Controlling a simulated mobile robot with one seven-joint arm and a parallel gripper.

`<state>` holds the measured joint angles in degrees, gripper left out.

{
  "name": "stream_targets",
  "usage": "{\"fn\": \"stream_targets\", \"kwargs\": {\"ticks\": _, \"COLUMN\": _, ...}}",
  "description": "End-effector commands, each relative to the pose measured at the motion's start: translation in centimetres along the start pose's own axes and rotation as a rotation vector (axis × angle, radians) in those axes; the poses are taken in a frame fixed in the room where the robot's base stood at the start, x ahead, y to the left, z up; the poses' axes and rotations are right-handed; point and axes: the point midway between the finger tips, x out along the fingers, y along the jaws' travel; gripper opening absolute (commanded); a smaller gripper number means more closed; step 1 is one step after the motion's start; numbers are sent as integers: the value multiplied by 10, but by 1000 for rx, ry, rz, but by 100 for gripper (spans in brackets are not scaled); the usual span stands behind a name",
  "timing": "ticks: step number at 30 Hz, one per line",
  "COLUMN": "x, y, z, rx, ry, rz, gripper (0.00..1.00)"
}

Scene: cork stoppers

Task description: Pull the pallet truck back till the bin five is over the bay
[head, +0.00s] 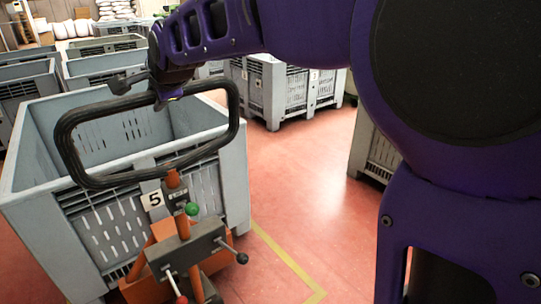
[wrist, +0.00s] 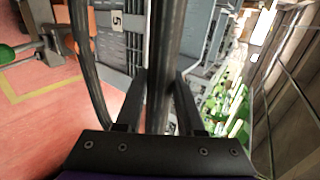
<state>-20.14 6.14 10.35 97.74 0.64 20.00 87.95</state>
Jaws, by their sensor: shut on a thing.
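My gripper (head: 166,98) is shut on the upper bar of the pallet truck's black loop handle (head: 72,168). In the wrist view, the bar (wrist: 162,70) runs between the two fingers of my gripper (wrist: 160,88). The truck's orange body (head: 152,262), with a green knob and dark levers, stands close against the near side of bin five. Bin five (head: 236,178) is a grey slatted crate with a white "5" label, also seen in the wrist view (wrist: 117,20). The bay's yellow line (head: 285,258) shows right of the bin and turns a corner; the rest is hidden.
Grey bins (head: 285,92) stand behind, and more fill the back left. Another bin (head: 378,150) is partly hidden behind my arm at right. The red floor (head: 305,190) between is clear. Green things (wrist: 225,105) show at right in the wrist view.

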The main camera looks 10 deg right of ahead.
Motion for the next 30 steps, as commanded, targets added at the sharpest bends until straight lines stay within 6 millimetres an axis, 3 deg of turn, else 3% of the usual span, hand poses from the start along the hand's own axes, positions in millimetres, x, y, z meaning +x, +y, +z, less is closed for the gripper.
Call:
{"fn": "stream_targets", "kwargs": {"ticks": 6, "x": -17, "y": 20, "z": 0, "rx": 0, "ry": 1, "rz": 19, "gripper": 0}}
{"fn": "stream_targets", "kwargs": {"ticks": 30, "x": -79, "y": 58, "z": 0, "rx": -2, "ry": 2, "rz": 15, "gripper": 0}}
